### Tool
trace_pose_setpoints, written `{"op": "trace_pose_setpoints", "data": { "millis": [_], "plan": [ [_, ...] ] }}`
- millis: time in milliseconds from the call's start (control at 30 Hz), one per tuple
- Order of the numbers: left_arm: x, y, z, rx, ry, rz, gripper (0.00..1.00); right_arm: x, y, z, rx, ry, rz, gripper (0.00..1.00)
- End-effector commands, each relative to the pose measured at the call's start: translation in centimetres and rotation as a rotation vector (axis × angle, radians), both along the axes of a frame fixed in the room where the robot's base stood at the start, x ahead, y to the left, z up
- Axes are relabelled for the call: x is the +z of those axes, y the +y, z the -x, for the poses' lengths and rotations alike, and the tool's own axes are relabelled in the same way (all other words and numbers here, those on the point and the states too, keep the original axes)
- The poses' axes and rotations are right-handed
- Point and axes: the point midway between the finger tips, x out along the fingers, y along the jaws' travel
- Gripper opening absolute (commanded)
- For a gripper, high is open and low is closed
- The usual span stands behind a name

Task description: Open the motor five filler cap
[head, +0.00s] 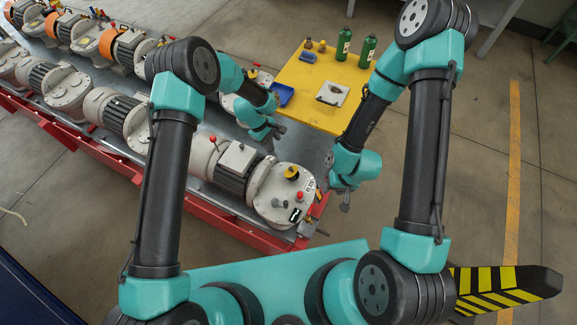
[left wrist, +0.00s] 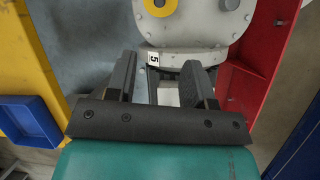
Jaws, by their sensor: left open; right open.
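The nearest grey motor (head: 262,190) lies at the right end of the row. It carries the label 5 (left wrist: 153,59) in the left wrist view. On its round end are a yellow round fitting (head: 291,172) with a dark centre and a red knob (head: 300,196). The yellow fitting also shows at the top edge of the left wrist view (left wrist: 160,6). I cannot tell which is the filler cap. My left gripper (head: 278,132) is open and empty, beyond the motor's end. My right gripper (head: 337,198) is open and empty, right of the motor's end.
A yellow table (head: 310,109) stands behind, with green bottles (head: 342,47), small brass-coloured parts, a blue tray (head: 282,95) and a pale plate (head: 332,94). Several other motors fill the bench to the left. The bench has a red frame (head: 247,231).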

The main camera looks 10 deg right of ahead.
Motion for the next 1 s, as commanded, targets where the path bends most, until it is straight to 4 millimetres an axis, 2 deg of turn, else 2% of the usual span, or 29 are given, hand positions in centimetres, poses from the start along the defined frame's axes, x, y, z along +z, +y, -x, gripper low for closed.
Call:
{"op": "trace_pose_setpoints", "data": {
  "millis": [333,533,667,1000],
  "plan": [
    [0.1,-0.1,0.0,-0.005,-0.007,-0.001,0.48,0.0,0.0,0.0,0.000,0.000,0.000,0.46],
    [-0.9,-0.4,0.3,-0.006,-0.005,-0.001,0.48,0.0,0.0,0.0,0.000,0.000,0.000,0.46],
    [-2.4,-1.0,0.6,-0.006,-0.005,-0.002,0.48,0.0,0.0,0.0,0.000,0.000,0.000,0.46],
    [-7.5,-3.0,1.7,-0.005,-0.004,-0.001,0.48,0.0,0.0,0.0,0.000,0.000,0.000,0.46]
  ]
}}
